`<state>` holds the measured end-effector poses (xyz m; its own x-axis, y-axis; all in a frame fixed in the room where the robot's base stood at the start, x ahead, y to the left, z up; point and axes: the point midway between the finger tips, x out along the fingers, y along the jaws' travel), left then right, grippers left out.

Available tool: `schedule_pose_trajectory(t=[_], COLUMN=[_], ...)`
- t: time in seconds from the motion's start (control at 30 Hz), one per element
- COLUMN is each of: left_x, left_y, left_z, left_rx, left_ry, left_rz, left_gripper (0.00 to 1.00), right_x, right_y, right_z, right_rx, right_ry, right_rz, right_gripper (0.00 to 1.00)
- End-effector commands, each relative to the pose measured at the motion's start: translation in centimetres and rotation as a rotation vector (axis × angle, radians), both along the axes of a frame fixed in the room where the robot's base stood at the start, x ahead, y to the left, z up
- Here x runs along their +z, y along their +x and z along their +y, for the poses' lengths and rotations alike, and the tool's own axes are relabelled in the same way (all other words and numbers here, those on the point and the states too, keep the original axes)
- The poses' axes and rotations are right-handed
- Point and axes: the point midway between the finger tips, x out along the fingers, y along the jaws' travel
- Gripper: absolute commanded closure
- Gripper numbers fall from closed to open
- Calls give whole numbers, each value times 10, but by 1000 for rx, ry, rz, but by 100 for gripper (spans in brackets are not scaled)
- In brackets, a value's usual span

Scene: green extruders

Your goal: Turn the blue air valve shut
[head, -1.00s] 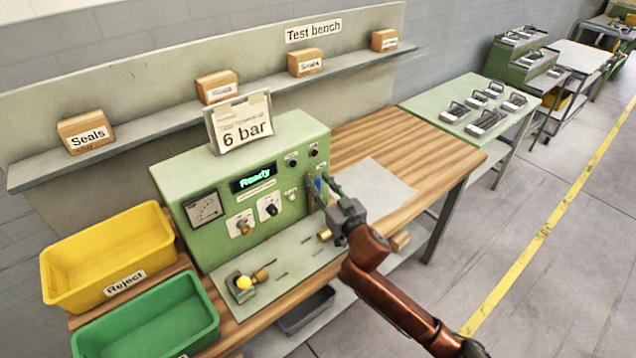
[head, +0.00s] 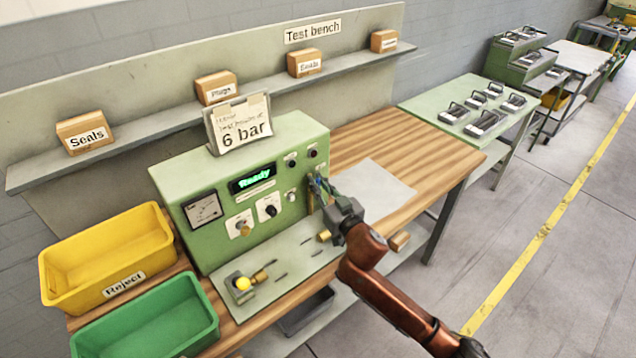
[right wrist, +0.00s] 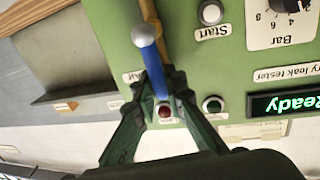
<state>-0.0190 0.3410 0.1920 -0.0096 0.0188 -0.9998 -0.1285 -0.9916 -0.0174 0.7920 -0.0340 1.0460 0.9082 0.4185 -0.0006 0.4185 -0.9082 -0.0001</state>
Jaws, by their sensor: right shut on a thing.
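The blue air valve lever (right wrist: 152,57) shows in the right wrist view, with a round grey end, in front of a brass pipe (right wrist: 151,12). The lever lies roughly in line with the pipe. My right gripper (right wrist: 164,87) is shut on the lever, with one finger on each side near its far end. In the head view my right gripper (head: 319,187) is at the right end of the green tester's front, and its fingers mostly hide the valve. My left gripper is not in view.
The green tester (head: 230,190) shows "Ready" and carries a "6 bar" card (head: 240,124). A red button (right wrist: 165,111) and a green button (right wrist: 213,104) sit close to my fingers. A yellow reject bin (head: 105,255) and a green bin (head: 150,318) stand left.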

Motion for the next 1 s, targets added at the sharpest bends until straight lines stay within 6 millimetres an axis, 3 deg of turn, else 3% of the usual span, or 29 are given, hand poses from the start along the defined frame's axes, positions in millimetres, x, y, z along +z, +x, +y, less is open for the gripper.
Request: schedule_pose_trajectory(t=[0.53,1.0], left_x=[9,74], left_y=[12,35], left_z=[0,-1], left_rx=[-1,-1], left_ry=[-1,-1], left_rz=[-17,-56], left_gripper=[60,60], right_x=[2,5], right_y=[1,10], right_z=[-2,-15], right_rx=[0,-1], right_ry=[31,283], right_rz=[23,204], right_gripper=[100,100])
